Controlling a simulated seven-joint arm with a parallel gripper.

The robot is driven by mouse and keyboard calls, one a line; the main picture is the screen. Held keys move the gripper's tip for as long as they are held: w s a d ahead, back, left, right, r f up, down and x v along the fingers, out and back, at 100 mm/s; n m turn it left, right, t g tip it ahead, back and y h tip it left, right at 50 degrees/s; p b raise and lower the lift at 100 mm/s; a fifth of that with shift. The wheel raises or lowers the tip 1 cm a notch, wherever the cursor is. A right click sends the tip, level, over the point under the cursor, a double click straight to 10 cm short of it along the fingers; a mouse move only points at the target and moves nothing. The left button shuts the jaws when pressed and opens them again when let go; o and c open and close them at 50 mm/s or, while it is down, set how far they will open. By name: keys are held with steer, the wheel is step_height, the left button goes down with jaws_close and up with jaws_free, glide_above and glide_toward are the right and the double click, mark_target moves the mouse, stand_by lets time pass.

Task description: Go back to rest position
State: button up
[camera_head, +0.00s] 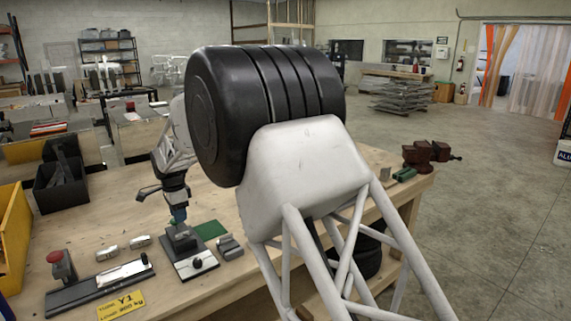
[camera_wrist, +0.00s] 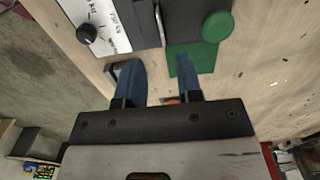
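My gripper (camera_head: 179,216) points down over the wooden workbench (camera_head: 110,208), just above a small dark device (camera_head: 186,252) with a white, black-knobbed panel. In the wrist view its two blue fingers (camera_wrist: 159,78) stand apart, and I see nothing held between them. The device's white panel (camera_wrist: 97,22) and black knob (camera_wrist: 87,33) are at the top left there. A round green piece (camera_wrist: 217,27) and a green mat (camera_wrist: 208,56) lie near the right finger. My own arm hides much of the bench in the head view.
A yellow bin (camera_head: 14,240) and a black bin (camera_head: 60,185) stand at the left. A red-buttoned bar (camera_head: 100,285), a yellow tag (camera_head: 121,304) and small metal parts (camera_head: 124,246) lie on the bench. A vise (camera_head: 428,155) is at the far right corner. Open floor lies right.

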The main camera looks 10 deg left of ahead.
steer(key=s+d+r+n, duration=0.1)
steer(key=s+d+r, duration=0.35)
steer(key=d, duration=0.85)
steer(key=s+d+r+n+t, duration=0.1)
steer(key=s+d+r+n, duration=0.15)
steer(key=d+r, duration=0.7)
steer(key=s+d+r+n, duration=0.15)
steer(key=s+d, duration=0.25)
steer(key=d, duration=1.3)
steer(key=s+d+f+n, duration=0.2)
steer(key=s+d, duration=1)
steer(key=s, duration=0.3)
steer(key=s+d+f+n+t, duration=0.1)
steer(key=s+d+f, duration=0.1)
steer(key=s+d, duration=1)
steer(key=s, duration=0.4)
steer(key=shift+d+f+n+t, duration=0.25)
steer(key=shift+f+n+t, duration=0.05)
steer(key=shift+n, duration=0.1)
